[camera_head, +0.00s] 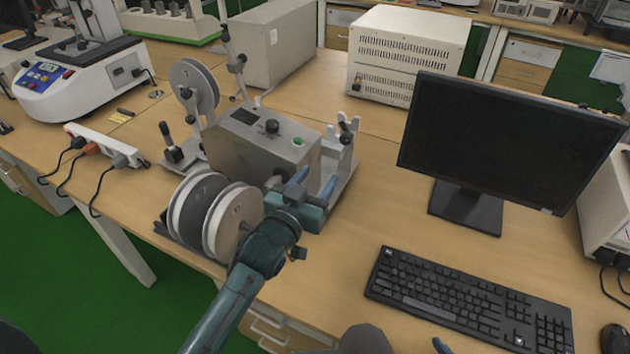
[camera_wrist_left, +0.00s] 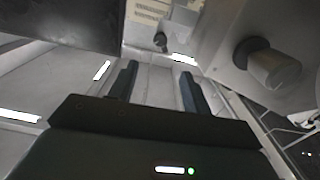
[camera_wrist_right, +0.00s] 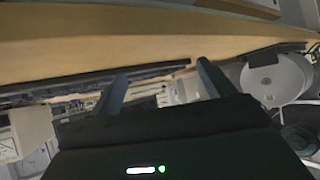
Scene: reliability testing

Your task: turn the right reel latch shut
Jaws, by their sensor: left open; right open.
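The reel machine is a grey metal box (camera_head: 262,145) with a display, a black knob and a green button. Large reels (camera_head: 232,220) sit at its front left, and another reel (camera_head: 195,85) stands behind. A metal bracket (camera_head: 345,140) stands at its right side. I cannot tell for sure which part is the right reel latch. My left gripper (camera_head: 313,186) is open and empty beside the machine's front right. In the left wrist view, its fingers (camera_wrist_left: 160,85) are apart over metal, with a round knob (camera_wrist_left: 272,66) to their right. My right gripper (camera_wrist_right: 160,85) is open and empty near the table edge.
A monitor (camera_head: 505,140) and keyboard (camera_head: 465,300) occupy the table's right side. A power strip (camera_head: 105,148) with cables lies left of the machine. A white vented box (camera_head: 408,55) stands behind. Bare tabletop (camera_head: 375,205) lies between machine and monitor.

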